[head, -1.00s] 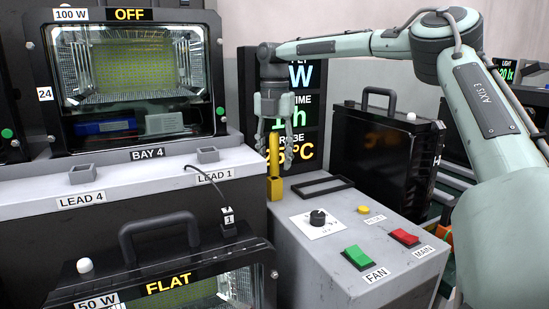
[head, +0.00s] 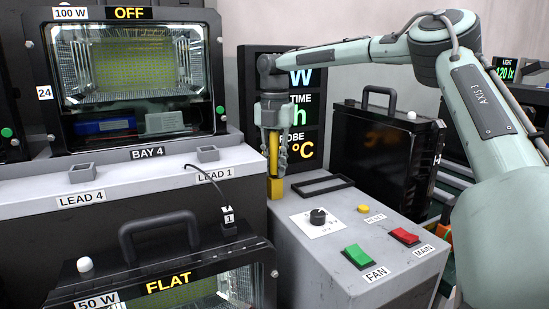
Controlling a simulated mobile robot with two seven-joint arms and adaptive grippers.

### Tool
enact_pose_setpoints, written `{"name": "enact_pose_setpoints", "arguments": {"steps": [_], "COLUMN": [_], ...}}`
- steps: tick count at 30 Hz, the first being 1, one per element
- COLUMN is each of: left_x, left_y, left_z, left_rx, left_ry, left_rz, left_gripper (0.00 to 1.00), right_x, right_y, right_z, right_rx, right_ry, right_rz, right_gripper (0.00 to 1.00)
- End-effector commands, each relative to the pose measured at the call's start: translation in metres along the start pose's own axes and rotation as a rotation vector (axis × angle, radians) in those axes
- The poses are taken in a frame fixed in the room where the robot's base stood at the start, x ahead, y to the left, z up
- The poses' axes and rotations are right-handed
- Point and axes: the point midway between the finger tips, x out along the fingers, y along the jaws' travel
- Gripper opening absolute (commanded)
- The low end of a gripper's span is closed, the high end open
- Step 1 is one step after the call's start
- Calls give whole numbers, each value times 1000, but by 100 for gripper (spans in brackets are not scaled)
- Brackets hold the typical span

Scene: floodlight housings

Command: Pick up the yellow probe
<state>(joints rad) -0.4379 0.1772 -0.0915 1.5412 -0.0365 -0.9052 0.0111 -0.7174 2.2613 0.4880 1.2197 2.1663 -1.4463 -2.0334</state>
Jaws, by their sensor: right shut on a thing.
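The yellow probe (head: 274,160) stands upright at the back left corner of the grey control box, its lower end in a yellow holder (head: 275,188). My right gripper (head: 274,150) points down from above and is shut on the upper part of the probe. The fingers hide part of the probe's upper end. I cannot tell whether the probe has lifted in its holder. My left gripper is not in view.
The grey control box (head: 330,255) carries a knob (head: 318,217), a green FAN switch (head: 358,257) and a red MAIN switch (head: 404,236). A dark display (head: 310,110) stands behind the gripper. A black floodlight housing (head: 385,150) stands to the right.

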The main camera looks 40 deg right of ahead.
Motion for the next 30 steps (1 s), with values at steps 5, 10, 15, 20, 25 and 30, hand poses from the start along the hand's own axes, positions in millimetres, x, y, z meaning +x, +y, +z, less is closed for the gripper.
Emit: {"name": "enact_pose_setpoints", "arguments": {"steps": [5, 10, 15, 20, 25, 30], "left_x": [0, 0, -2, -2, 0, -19], "left_y": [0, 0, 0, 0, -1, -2], "left_z": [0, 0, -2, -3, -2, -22], "left_rx": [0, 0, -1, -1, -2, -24], "left_ry": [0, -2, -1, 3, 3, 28], "left_rz": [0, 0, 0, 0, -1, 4], "left_gripper": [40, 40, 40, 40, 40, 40], "right_x": [-2, -12, -34, -57, -70, -70], "right_y": [0, 1, 1, 1, -6, -26], "right_z": [0, 0, 0, 0, -5, -26], "right_rx": [0, 0, 0, 0, -2, -4], "right_ry": [0, -2, -1, -2, 3, 2], "right_rz": [1, 3, 3, 3, 2, 5], "right_gripper": [0, 0, 0, 0, 0, 0]}}
